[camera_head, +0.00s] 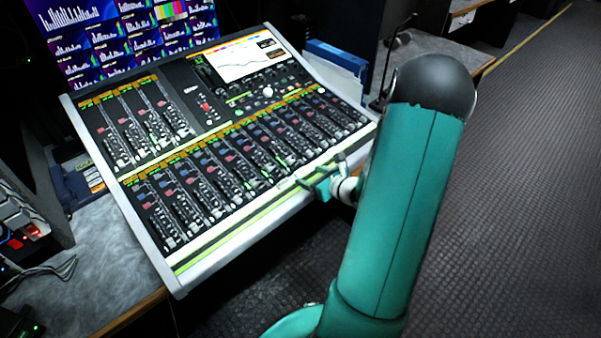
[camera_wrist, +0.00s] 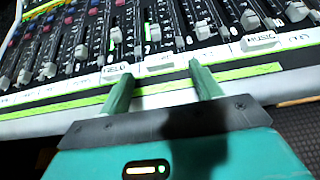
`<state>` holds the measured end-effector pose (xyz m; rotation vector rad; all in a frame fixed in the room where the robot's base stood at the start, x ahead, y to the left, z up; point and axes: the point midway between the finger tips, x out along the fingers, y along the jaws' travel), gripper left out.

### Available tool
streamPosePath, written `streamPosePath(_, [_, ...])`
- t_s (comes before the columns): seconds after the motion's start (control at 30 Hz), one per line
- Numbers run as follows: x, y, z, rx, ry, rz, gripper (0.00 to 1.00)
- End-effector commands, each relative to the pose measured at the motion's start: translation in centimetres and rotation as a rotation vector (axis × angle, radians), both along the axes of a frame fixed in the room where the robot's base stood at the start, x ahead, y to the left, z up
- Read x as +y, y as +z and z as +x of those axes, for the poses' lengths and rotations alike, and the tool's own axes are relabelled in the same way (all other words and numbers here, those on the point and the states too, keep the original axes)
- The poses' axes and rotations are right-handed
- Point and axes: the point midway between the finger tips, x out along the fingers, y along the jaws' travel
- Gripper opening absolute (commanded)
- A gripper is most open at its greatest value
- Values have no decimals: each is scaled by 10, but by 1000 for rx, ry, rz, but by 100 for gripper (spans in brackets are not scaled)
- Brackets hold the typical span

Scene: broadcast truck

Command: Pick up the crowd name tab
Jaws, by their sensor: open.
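In the wrist view, white name tabs lie along the front strip of the mixing console. One reads FIELD (camera_wrist: 117,68) and one reads MUSIC (camera_wrist: 262,40). Between them is a pale tab (camera_wrist: 160,60) whose lettering is too small to read, so I cannot confirm it as the crowd tab. My gripper (camera_wrist: 157,70) is open and empty. Its two green fingers reach over the console's front edge, on either side of that middle tab. In the head view my gripper (camera_head: 312,186) is at the console's front edge, partly hidden by my arm.
The console (camera_head: 165,262) is sloped and full of faders and knobs, close beyond the fingers. A green-yellow strip (camera_wrist: 70,104) runs along its front edge. Screens (camera_head: 110,35) stand behind it. Dark floor (camera_head: 510,200) is free at the right.

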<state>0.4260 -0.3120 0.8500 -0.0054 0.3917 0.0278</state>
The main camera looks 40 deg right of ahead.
Motion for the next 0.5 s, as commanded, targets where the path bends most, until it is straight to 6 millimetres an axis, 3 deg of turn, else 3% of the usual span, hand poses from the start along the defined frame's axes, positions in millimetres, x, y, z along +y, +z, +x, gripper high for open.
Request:
streamPosePath(0.2, [2,-11,27,1,1,1,64])
streamPosePath(0.4, [2,-11,28,1,0,0,64])
streamPosePath(0.43, [1,-11,28,1,0,0,62])
streamPosePath(0.5, [1,-11,28,1,0,0,48])
